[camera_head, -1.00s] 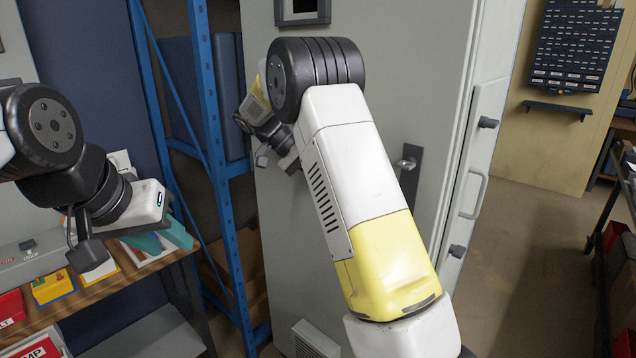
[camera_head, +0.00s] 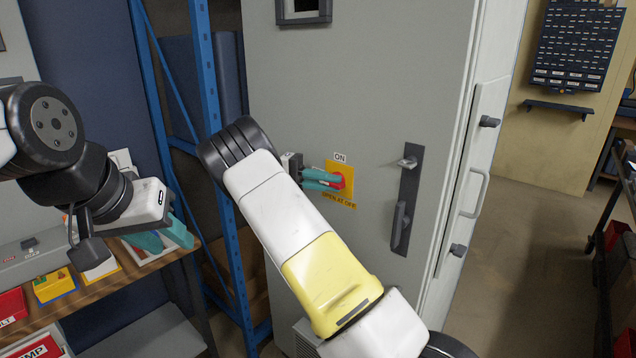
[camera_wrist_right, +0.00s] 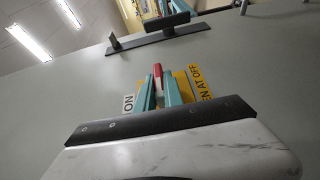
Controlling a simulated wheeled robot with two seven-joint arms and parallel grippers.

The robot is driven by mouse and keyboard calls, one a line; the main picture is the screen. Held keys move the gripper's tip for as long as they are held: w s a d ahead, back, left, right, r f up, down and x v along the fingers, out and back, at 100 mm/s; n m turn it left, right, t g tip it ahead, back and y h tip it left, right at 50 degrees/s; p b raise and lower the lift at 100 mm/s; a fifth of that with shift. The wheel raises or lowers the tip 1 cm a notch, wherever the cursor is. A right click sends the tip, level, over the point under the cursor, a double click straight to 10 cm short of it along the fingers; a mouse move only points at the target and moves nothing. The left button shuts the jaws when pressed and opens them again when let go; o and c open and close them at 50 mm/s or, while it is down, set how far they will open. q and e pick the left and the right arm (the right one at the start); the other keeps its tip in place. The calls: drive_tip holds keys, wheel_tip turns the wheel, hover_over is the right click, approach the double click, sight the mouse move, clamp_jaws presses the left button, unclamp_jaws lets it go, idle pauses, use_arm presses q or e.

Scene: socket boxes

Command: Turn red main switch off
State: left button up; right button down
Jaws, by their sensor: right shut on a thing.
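The red main switch (camera_head: 338,181) sits on a yellow plate (camera_head: 346,170) on the grey cabinet door, with an "ON" label above and an orange label below. My right gripper (camera_head: 325,181), with teal fingers, is at the switch and shut on its red handle. In the right wrist view the red handle (camera_wrist_right: 158,72) shows between the two teal fingers (camera_wrist_right: 159,92); part of it is hidden by them. My left gripper (camera_head: 165,238) hangs at the left above the shelf, away from the cabinet; its finger gap is not clear.
The cabinet door has a black handle (camera_head: 405,200) to the right of the switch. A blue rack post (camera_head: 207,90) stands left of the cabinet. A wooden shelf (camera_head: 130,276) with small bins lies at the lower left. Floor is open at the right.

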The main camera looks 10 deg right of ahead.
drive_tip(key=shift+h, duration=0.3)
drive_tip(key=c, duration=1.5)
unclamp_jaws()
drive_tip(key=shift+o, duration=0.2)
drive_tip(key=shift+w+a, duration=0.1)
